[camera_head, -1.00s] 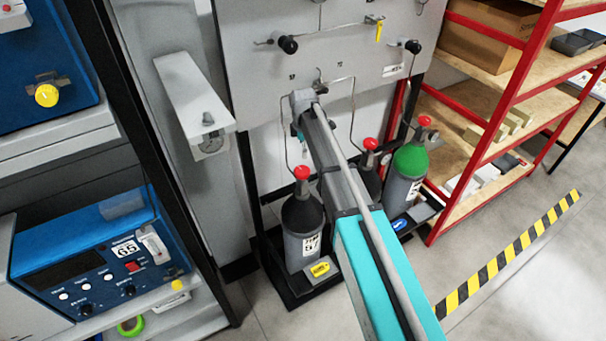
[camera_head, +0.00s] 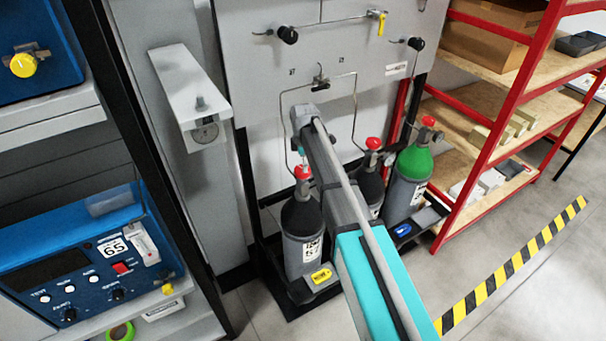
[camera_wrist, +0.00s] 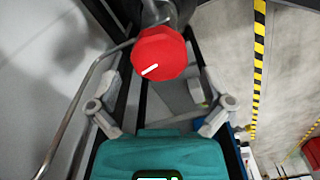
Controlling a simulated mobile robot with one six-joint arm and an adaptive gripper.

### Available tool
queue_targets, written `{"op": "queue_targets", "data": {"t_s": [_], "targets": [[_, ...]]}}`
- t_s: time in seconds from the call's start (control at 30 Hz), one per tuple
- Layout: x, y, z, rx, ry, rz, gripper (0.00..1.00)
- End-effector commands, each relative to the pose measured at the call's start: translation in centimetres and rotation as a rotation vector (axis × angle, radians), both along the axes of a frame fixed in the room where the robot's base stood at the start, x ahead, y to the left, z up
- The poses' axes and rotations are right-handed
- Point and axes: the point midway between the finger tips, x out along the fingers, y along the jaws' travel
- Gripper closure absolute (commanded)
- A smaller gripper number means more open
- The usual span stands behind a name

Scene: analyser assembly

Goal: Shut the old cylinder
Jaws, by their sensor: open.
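Three gas cylinders stand in a rack under a grey panel. The left one (camera_head: 300,225) has a black shoulder, a red valve knob (camera_head: 302,172) and a yellow tag (camera_head: 320,276) at its base. The middle one (camera_head: 371,186) is partly hidden by my arm. The right one (camera_head: 414,165) has a green shoulder and a blue tag (camera_head: 403,230). Which is the old one I cannot tell. In the wrist view, my gripper (camera_wrist: 160,104) is open and empty. A red knob (camera_wrist: 158,55) with a white mark lies just beyond its fingertips, apparently the left cylinder's.
Thin metal pipes run from the cylinders up to the panel (camera_head: 345,65). A grey post with a bracket and gauge (camera_head: 205,132) stands left, beside a blue instrument (camera_head: 90,265). A red-framed shelf (camera_head: 500,105) stands right. The floor by the striped tape (camera_head: 515,265) is clear.

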Motion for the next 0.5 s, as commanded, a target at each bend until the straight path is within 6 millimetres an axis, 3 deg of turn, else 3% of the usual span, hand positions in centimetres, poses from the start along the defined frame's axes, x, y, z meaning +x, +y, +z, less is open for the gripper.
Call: {"op": "queue_targets", "data": {"t_s": [0.2, 0.5], "targets": [[0.0, 0.0, -2.0, 0.000, 0.000, 0.000, 0.00], [0.0, 0.0, -3.1, 0.000, 0.000, -0.001, 0.00]]}}
